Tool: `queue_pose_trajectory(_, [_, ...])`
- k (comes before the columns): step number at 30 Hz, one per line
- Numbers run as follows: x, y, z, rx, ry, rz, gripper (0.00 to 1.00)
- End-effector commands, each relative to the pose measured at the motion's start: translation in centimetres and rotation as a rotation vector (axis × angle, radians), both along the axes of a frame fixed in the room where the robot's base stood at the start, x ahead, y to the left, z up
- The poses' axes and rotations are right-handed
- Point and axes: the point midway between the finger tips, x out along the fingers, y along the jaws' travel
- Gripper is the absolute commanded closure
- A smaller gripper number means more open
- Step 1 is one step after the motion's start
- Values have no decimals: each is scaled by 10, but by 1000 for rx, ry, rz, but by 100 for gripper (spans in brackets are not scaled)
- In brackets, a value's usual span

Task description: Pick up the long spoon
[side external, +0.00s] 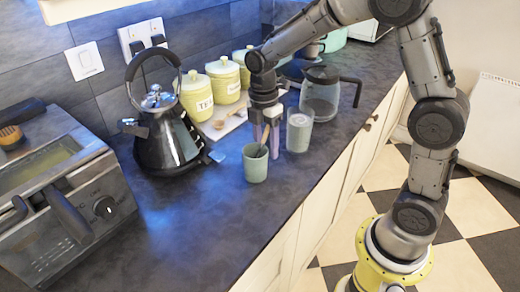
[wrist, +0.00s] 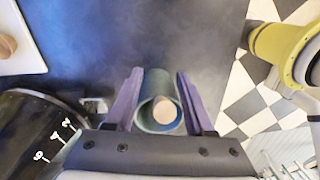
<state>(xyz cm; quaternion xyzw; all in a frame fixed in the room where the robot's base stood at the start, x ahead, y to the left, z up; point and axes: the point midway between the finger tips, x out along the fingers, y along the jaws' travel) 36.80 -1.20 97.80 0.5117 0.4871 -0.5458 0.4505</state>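My gripper (side external: 271,142) points down just above and behind the cup. In the wrist view, my gripper (wrist: 159,103) has its two purple fingers apart, one on each side of the cup (wrist: 147,122) as seen from above. A round tan end (wrist: 166,110) shows within the cup's rim, between the fingers; it may be the spoon's end. I see no contact with the fingers.
A black kettle (side external: 165,140) stands left of the cup. The counter in front is clear.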

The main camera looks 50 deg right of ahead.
Motion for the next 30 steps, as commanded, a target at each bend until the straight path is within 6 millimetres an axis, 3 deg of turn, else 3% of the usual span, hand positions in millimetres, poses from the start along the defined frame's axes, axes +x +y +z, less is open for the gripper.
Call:
queue_pose_trajectory(1, [0, 0, 0, 0, 0, 0, 57])
queue_pose_trajectory(8, [0, 0, 0, 0, 0, 0, 98])
queue_pose_trajectory(9, [0, 0, 0, 0, 0, 0, 100])
queue_pose_trajectory(22, [0, 0, 4, 0, -1, 0, 100])
queue_pose_trajectory(26, [1, 0, 19, 1, -4, 0, 100])
queue_pose_trajectory(30, [2, 0, 47, 0, -7, 0, 100])
